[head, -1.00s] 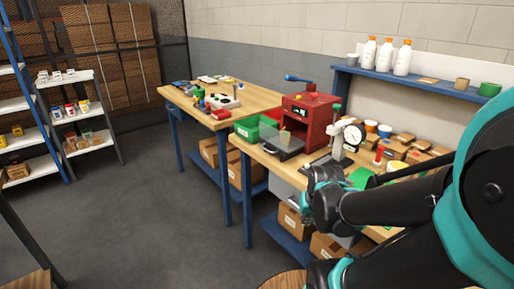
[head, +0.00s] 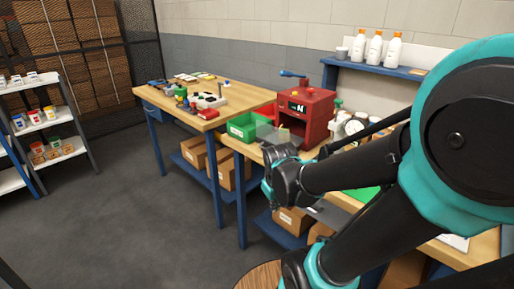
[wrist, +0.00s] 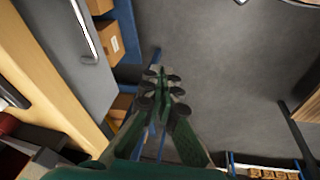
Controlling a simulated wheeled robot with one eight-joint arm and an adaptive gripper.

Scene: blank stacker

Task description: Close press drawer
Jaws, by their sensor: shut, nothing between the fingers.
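The red press (head: 306,105) stands on the wooden bench, with a blue lever on top. Its drawer, a grey tray with a clear front (head: 271,136), sticks out of the press toward the aisle, so it is open. My gripper (head: 268,188) is in front of the bench edge, below and in front of the drawer, apart from it as far as I can tell. In the wrist view the fingers (wrist: 160,85) are together and empty, over the floor. A dark grey edge beside something red at the lower left there may be the drawer and press.
A green bin (head: 243,127) sits just left of the drawer. A dial gauge (head: 354,127) stands right of the press, partly behind my arm. A grey under-bench drawer with a handle (wrist: 84,45) is near my gripper. Cardboard boxes (head: 228,168) lie below. The floor (head: 130,215) is clear.

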